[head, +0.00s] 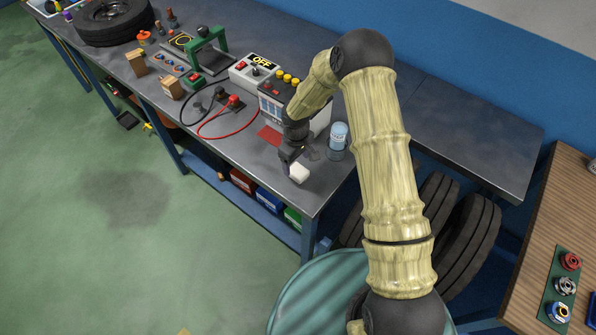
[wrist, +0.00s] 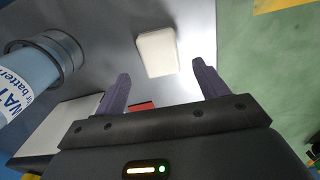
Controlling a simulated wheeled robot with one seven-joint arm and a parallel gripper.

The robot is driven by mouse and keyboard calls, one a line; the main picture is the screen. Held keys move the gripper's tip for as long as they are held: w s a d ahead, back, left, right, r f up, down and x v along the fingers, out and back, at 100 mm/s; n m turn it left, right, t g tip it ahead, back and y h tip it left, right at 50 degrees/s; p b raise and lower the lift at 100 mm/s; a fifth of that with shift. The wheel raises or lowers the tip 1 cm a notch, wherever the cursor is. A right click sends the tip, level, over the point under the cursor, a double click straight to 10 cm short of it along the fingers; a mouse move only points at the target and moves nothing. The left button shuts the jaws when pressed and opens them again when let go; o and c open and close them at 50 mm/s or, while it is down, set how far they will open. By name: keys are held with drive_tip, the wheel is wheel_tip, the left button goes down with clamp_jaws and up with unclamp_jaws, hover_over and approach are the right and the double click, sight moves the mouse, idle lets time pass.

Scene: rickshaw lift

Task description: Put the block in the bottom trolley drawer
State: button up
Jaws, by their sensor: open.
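A small white block (head: 299,173) lies on the grey workbench top near its front edge. In the wrist view the block (wrist: 157,52) sits just beyond and between my gripper's two fingers. My gripper (head: 291,153) is open and empty, close to the block in the head view. In the wrist view the gripper (wrist: 160,85) shows its fingers spread wide, with nothing between them. I cannot make out a trolley or its bottom drawer in either view.
A blue-labelled water bottle (head: 338,138) stands close to the right of my gripper. A battery (head: 275,97) with red and black cables is behind it. Coloured bins (head: 268,200) sit on the shelf below. The green floor (head: 90,240) at left is clear.

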sight(298, 170)
idle(0.3)
drive_tip(key=f+p, duration=0.1)
drive_tip(key=f, duration=0.2)
drive_tip(key=f+p, duration=0.1)
drive_tip(key=shift+s+d+f+p, duration=0.2)
drive_tip(key=shift+s+d+p, duration=0.05)
drive_tip(key=shift+s+p, duration=0.1)
drive_tip(key=shift+f, duration=0.4)
drive_tip(key=shift+c, duration=0.2)
drive_tip(key=c, duration=1.1)
drive_tip(key=shift+w+r, duration=0.1)
drive_tip(key=shift+r, duration=0.05)
wheel_tip(298, 170, up, 10)
drive_tip(key=b, duration=0.3)
